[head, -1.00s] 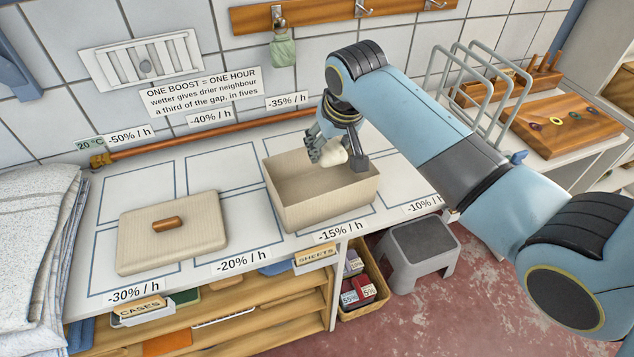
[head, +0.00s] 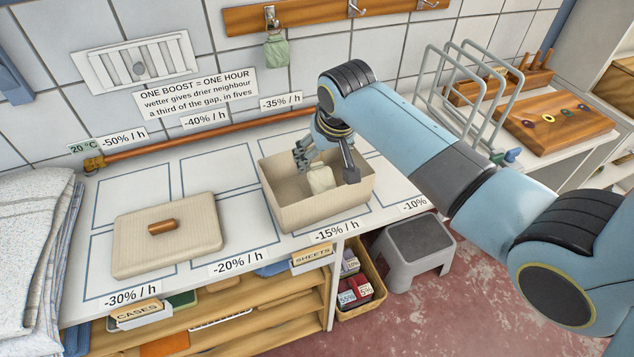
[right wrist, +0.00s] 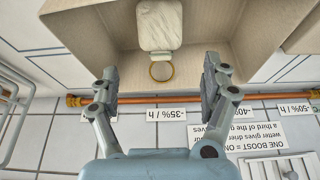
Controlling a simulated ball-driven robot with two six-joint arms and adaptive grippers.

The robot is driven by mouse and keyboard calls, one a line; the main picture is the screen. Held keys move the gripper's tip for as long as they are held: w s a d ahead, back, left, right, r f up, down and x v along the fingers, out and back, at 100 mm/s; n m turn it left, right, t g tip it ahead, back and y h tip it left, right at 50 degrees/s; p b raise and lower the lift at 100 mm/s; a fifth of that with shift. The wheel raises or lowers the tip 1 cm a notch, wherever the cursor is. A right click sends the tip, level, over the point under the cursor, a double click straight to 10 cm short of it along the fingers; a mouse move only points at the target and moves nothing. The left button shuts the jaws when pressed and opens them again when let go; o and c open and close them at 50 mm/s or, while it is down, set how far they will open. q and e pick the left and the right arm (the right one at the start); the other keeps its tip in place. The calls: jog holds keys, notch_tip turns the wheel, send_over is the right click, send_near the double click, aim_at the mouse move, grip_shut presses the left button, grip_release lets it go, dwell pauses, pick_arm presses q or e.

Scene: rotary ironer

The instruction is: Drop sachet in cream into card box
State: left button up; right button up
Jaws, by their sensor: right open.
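The cream sachet (head: 321,179) is inside the card box (head: 316,215), below and between my right gripper's fingers. In the right wrist view the sachet (right wrist: 160,24) is pale, with a yellowish ring (right wrist: 162,71) at one end. I cannot tell whether it rests on the box floor. The open-topped beige box also shows in the right wrist view (right wrist: 235,35). My right gripper (head: 327,166) is over the box opening; its fingers are spread apart with clear gaps to the sachet, also in the right wrist view (right wrist: 160,80). My left gripper is out of view.
A beige lid (head: 190,240) with a brown handle lies on the counter left of the box. A copper pipe (head: 200,143) runs behind. A green sachet (head: 278,50) hangs on a wall hook. Folded cloth (head: 30,240) is at far left; a wire rack (head: 475,90) stands at right.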

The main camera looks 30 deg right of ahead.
jog(key=shift+s+r, duration=0.1)
jog(key=shift+r, duration=0.2)
jog(key=v, duration=1.1)
jog(key=shift+s, duration=0.2)
jog(key=shift+a+r, duration=0.1)
